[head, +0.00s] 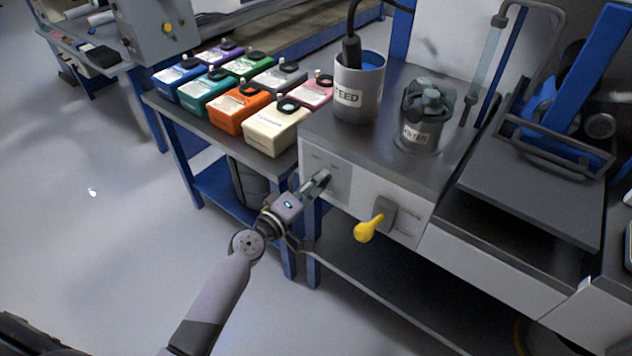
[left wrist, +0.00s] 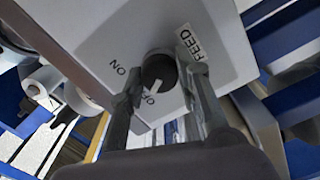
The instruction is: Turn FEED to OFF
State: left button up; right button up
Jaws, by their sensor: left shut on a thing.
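The FEED knob (left wrist: 158,72) is a dark round knob on the light grey front panel (left wrist: 92,35). My left gripper (left wrist: 162,80) is shut on it, with one finger on each side. The white pointer on the knob faces the partly hidden OFF marking (left wrist: 149,99). The ON marking (left wrist: 118,69) is to the left, and the FEED label (left wrist: 195,42) is at the upper right. In the head view my left gripper (head: 320,180) reaches the panel and covers the knob. My right gripper is not in view.
A yellow-handled valve (head: 369,229) sticks out of the same panel to the right. A FEED canister (head: 357,95) and a FILTER unit (head: 422,120) stand on top. Several coloured bottles, one orange (head: 238,107), fill the bench at the left.

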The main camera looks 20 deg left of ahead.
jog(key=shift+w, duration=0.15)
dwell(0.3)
pick_arm(q)
jog(key=o, duration=1.1)
jog(key=shift+o, duration=0.2)
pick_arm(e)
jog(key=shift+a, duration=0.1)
pick_arm(q)
jog(key=v, duration=1.2)
